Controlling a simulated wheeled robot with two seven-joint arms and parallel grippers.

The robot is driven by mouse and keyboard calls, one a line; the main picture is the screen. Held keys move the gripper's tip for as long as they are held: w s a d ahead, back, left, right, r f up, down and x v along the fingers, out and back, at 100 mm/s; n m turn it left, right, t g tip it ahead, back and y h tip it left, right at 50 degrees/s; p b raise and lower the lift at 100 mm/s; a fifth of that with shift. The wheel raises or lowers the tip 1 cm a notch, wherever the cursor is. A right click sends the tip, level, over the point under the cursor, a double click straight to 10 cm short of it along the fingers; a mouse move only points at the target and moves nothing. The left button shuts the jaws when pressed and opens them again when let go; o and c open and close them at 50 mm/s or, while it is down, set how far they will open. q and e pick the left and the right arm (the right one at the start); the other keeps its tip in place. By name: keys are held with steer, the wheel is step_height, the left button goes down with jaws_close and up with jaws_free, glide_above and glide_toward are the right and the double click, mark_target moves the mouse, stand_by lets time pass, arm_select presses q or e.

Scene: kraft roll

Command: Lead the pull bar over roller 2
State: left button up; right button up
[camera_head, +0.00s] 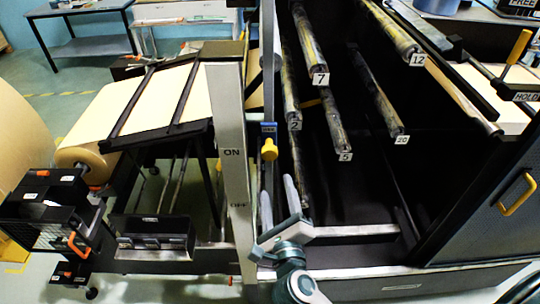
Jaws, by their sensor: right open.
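Roller 2 (290,95) is a long, worn metal roller in the upper middle of the machine, with a white "2" tag at its near end. My right gripper (276,186) is at the lower middle, below and slightly left of that tag. Its two pale fingers stand apart and point up the picture, with nothing visible between them. It is apart from roller 2. I cannot pick out the pull bar with certainty. A pale kraft web (160,98) lies at the left under dark crossbars. My left gripper is not in view.
Roller 7 (307,45), roller 5 (335,125), roller 20 (380,95) and roller 12 (395,30) hang near roller 2 over a dark bay. A grey ON/OFF post (231,125) and a yellow knob (269,150) stand left of the bay. A dark panel with yellow handle (517,194) bounds the right.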

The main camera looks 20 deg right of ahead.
mark_target(273, 154)
steer(key=w+d+b, duration=0.1)
steer(key=w, duration=0.8)
steer(key=w+d+b, duration=0.1)
steer(key=w, duration=0.4)
steer(key=shift+w+d+b, duration=0.2)
steer(key=shift+d+b, duration=0.1)
steer(key=shift+b, duration=0.05)
jaws_close()
steer(key=shift+s+d+r+p, duration=0.1)
steer(key=shift+d+r+p, duration=0.35)
steer(key=shift+p, duration=0.2)
steer(key=s+d+r+p, duration=0.2)
steer(key=d+r+p, duration=0.2)
steer(key=d+p, duration=0.2)
steer(key=shift+d, duration=0.85)
steer(key=shift+s+f, duration=0.15)
